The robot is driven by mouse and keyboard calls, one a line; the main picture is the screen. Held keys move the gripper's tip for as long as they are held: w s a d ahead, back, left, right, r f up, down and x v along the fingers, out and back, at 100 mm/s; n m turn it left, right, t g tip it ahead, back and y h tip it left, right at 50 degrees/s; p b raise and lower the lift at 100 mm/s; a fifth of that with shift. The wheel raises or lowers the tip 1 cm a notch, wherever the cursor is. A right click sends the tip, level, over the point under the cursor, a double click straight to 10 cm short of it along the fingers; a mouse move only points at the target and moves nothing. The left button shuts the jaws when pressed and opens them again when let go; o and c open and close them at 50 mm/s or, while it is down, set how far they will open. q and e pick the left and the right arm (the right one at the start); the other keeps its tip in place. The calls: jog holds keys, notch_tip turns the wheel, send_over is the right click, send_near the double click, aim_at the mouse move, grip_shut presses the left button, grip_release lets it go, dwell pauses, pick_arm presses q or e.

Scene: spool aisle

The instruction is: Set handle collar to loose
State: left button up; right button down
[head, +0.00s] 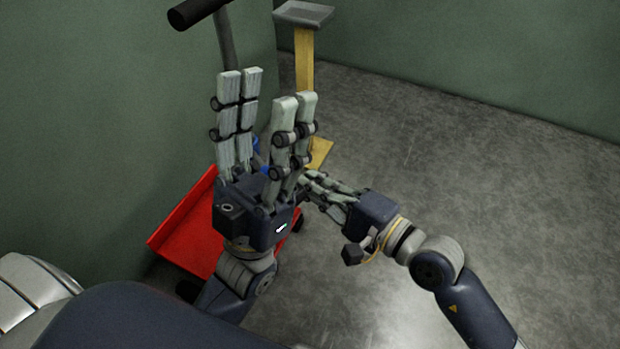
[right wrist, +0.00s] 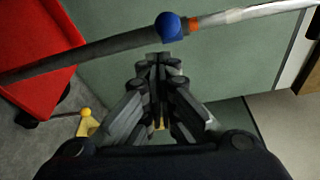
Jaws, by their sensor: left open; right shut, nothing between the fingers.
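A long handle pole crosses the top of the right wrist view, with a dark sleeve (right wrist: 95,56), a blue ball knob (right wrist: 170,27), a narrow orange ring (right wrist: 193,25) and a silver shaft (right wrist: 250,13). I cannot read a collar setting. In the head view the pole's black crossbar (head: 196,12) shows at the top; its lower part is hidden behind my left gripper. My left gripper (head: 265,88) is open and empty, fingers up. My right gripper (head: 306,182) is shut and empty, behind and right of it. Its fingertips (right wrist: 158,58) appear just below the blue knob, apart from it.
A red cart bed (head: 185,235) with dark wheels stands by the green wall (head: 100,120). A yellow post (head: 304,60) with a grey tray top (head: 303,14) stands behind my grippers. The grey floor (head: 460,190) to the right is clear.

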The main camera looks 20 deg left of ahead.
pick_arm(q)
jog(key=w+d+f+g+y+p, duration=0.1)
jog(key=w+f+g+y+p, duration=0.1)
jog(key=w+f+g, duration=0.3)
jog(key=shift+w+d+f+g, duration=0.15)
jog(key=shift+w+d+g, duration=0.25)
jog(key=shift+w, duration=1.75)
pick_arm(e)
jog(key=s+d, duration=0.3)
jog(key=s, duration=0.4)
jog(key=shift+s+d+r, duration=0.3)
jog(key=shift+s+r, duration=0.05)
jog(key=shift+s, duration=0.05)
